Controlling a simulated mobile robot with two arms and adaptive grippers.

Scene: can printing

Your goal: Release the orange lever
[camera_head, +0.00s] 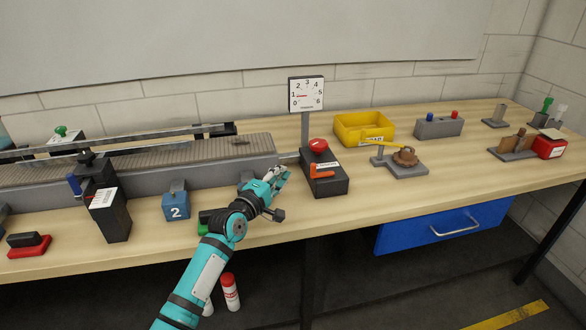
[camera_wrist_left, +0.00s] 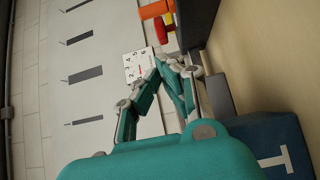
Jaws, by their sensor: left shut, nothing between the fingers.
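The orange lever (camera_head: 323,171) sits on the front of a black box (camera_head: 322,186), below a round red button (camera_head: 318,144). My left gripper (camera_head: 284,174) is shut and empty, just left of the black box and apart from the lever. In the left wrist view the lever (camera_wrist_left: 156,10) shows at the top edge, beyond the closed fingertips (camera_wrist_left: 164,60). My right gripper is not in view.
A dial gauge (camera_head: 306,95) stands on a post behind the box. A conveyor (camera_head: 150,165) runs left of it. The table front right of the box is clear.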

